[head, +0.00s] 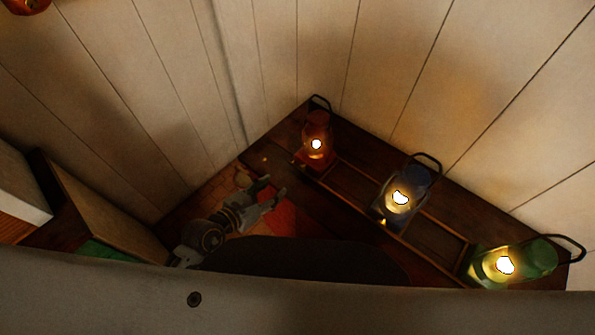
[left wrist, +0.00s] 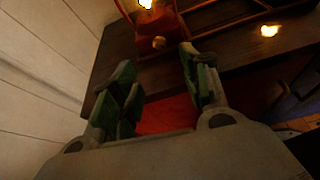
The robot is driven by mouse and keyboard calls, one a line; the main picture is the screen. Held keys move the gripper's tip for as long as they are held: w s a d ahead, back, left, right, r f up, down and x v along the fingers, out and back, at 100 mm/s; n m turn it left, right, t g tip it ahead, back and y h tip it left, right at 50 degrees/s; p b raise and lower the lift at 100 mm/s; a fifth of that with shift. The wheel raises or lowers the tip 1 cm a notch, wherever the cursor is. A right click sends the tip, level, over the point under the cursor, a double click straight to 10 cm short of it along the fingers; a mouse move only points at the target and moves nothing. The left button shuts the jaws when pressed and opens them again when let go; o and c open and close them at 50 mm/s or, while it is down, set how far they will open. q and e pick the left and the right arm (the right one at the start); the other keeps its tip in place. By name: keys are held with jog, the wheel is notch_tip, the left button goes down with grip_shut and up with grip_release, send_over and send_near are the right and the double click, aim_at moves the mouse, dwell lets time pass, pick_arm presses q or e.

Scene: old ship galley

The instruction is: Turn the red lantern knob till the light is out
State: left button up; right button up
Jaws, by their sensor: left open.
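The red lantern (head: 317,130) stands lit in the back corner of the wooden shelf, with a dark handle on top. My right gripper is not in view.
A dark blue-grey lantern (head: 404,192) and a green lantern (head: 512,262), both lit, stand to the right along the shelf (head: 350,208). A red cloth or surface (head: 285,218) lies below my left gripper. Plank walls (head: 400,70) close in behind.

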aim_at(301, 169)
pick_arm(q)
jog(key=shift+w+d, duration=0.1)
jog(key=shift+w, duration=0.05)
jog(key=shift+x, duration=6.75)
grip_shut()
jog(key=shift+n+g+h+p, duration=0.3)
jog(key=shift+n+p, duration=0.3)
jog(key=shift+p, duration=0.5)
jog(key=shift+n+h+p, duration=0.4)
jog(key=shift+n+p, duration=0.05)
jog(key=shift+n, duration=0.05)
jog(key=shift+f+n+g, duration=0.1)
jog(key=shift+n+g, duration=0.2)
